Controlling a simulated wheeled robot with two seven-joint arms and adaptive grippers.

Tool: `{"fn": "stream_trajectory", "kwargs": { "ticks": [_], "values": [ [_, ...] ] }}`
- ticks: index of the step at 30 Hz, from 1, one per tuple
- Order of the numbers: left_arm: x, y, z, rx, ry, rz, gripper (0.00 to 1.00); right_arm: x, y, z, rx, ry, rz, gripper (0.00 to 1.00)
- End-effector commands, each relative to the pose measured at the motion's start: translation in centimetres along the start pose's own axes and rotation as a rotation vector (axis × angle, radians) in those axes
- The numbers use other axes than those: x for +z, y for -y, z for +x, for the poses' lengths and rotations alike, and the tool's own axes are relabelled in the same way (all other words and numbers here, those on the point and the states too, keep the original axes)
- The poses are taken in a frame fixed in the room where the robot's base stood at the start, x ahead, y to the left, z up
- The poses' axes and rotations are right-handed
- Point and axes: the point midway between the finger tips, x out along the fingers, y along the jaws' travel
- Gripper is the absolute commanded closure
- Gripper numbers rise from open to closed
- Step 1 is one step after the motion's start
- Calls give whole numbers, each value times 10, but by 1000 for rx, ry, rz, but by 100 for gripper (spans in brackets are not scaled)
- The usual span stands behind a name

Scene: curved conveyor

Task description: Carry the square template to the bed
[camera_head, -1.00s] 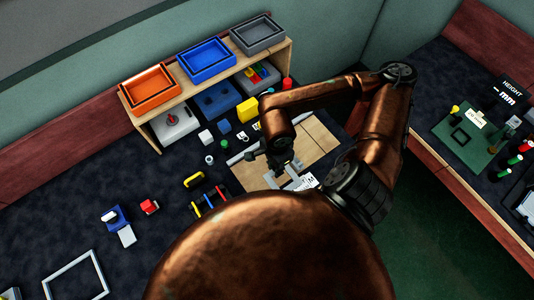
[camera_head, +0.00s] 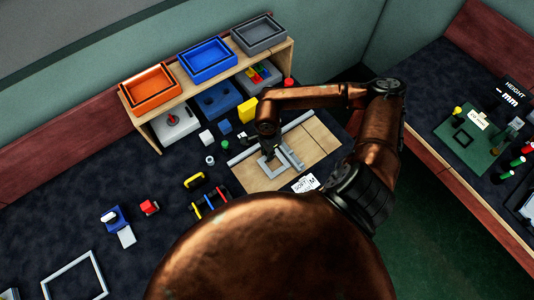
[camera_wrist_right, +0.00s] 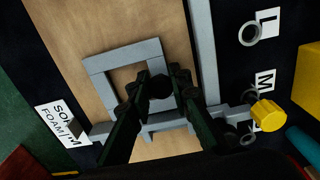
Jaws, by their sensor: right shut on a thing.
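The square template is a grey square frame (camera_head: 267,172), lying on or just above the wooden bed (camera_head: 316,137); the exact gap cannot be told. In the right wrist view the template (camera_wrist_right: 97,82) is over the bare wood of the bed (camera_wrist_right: 70,25), beside a long grey rail (camera_wrist_right: 203,50). My right gripper (camera_head: 272,152) is shut on one side of the template; its dark fingers (camera_wrist_right: 160,88) hide part of that side. A grey crossbar (camera_wrist_right: 222,114) with a yellow knob (camera_wrist_right: 267,114) runs close by the gripped side. My left gripper is not in view.
A white foam sign (camera_head: 305,184) lies at the bed's near edge. Colored bars (camera_head: 210,200) and small blocks lie to the left. A shelf with orange (camera_head: 152,90), blue (camera_head: 206,61) and grey (camera_head: 257,34) trays stands behind. A larger white frame (camera_head: 75,278) lies front left.

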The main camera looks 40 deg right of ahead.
Motion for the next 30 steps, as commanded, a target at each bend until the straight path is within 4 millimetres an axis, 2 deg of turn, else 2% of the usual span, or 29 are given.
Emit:
{"fn": "stream_trajectory", "kwargs": {
  "ticks": [2,12,13,19,30],
  "values": [
    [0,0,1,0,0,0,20,0,0,6,0,1,0,100],
    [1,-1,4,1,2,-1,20,0,0,10,0,0,0,100],
    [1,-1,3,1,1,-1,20,0,0,8,-1,0,0,80],
    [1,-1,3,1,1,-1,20,0,0,8,-1,0,0,66],
    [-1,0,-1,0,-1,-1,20,0,0,4,-2,0,0,64]
  ]
}}
